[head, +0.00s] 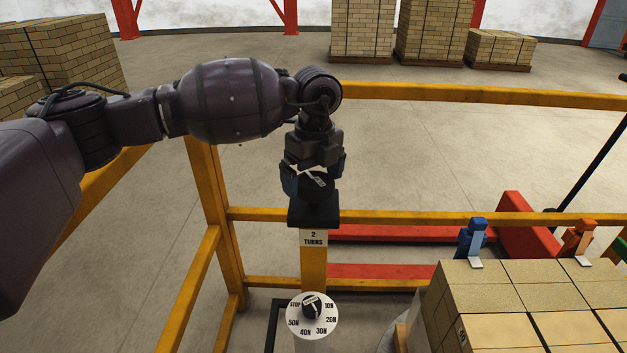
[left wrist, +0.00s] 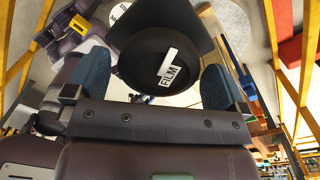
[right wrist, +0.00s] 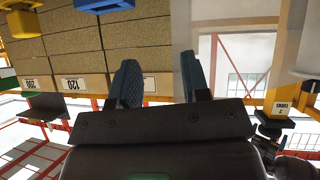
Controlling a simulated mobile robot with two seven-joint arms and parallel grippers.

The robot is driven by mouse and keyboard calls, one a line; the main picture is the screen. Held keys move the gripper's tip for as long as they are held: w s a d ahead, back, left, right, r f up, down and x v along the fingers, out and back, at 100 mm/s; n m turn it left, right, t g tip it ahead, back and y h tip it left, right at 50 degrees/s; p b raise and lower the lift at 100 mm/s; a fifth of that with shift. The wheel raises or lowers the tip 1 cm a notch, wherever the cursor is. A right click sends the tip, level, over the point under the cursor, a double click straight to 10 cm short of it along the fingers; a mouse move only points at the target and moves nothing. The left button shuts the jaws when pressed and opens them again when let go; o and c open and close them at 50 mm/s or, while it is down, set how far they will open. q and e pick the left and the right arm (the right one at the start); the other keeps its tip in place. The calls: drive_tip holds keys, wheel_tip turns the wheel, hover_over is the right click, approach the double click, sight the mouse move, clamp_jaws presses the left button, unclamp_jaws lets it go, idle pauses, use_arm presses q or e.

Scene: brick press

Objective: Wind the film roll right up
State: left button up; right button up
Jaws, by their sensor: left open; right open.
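The film roll's round black knob (left wrist: 150,72), with a white bar and FILM label, shows in the left wrist view. In the head view it sits on a black square plate (head: 313,215) atop a yellow post marked 2 TURNS (head: 313,240), mostly hidden by the gripper. My left gripper (head: 315,182) points down over it. Its open blue-padded fingers (left wrist: 152,82) stand on either side of the knob; I cannot tell whether they touch it. My right gripper (right wrist: 158,78) is open and empty beside the brick stack, and is outside the head view.
A white dial (head: 327,330) marked STOP to 50N stands below the post. Yellow rails (head: 400,217) run behind. A brick stack (head: 480,290) at right carries a blue clamp (head: 472,240) and an orange clamp (head: 580,240).

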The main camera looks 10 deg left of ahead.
use_arm(q)
drive_tip(key=shift+f, duration=0.5)
